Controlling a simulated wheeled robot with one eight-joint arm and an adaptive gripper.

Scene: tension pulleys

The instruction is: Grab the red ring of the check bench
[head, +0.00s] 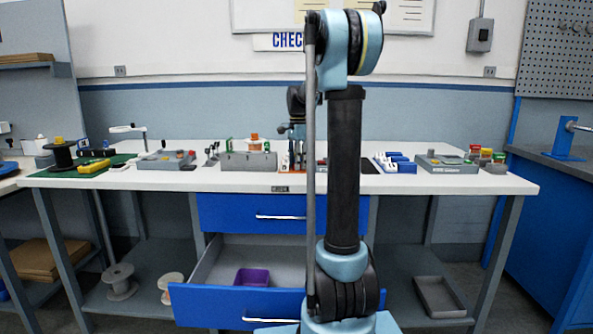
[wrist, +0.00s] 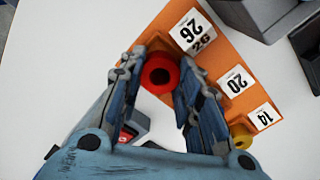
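The red ring (wrist: 160,73) sits on an orange board (wrist: 222,48) beside the label marked 26, in the wrist view. My gripper (wrist: 162,66) is over it, with one finger on each side of the ring and a gap between the fingertips. The fingers cover the ring's side edges, and I cannot tell whether they touch it. In the head view my gripper is over the white check bench (head: 440,184), mostly behind my own arm. I cannot make out the red ring there.
A yellow ring (wrist: 240,137) lies near the label marked 14. Dark grey blocks (wrist: 262,15) stand beside the board. A lower blue drawer (head: 235,306) stands open.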

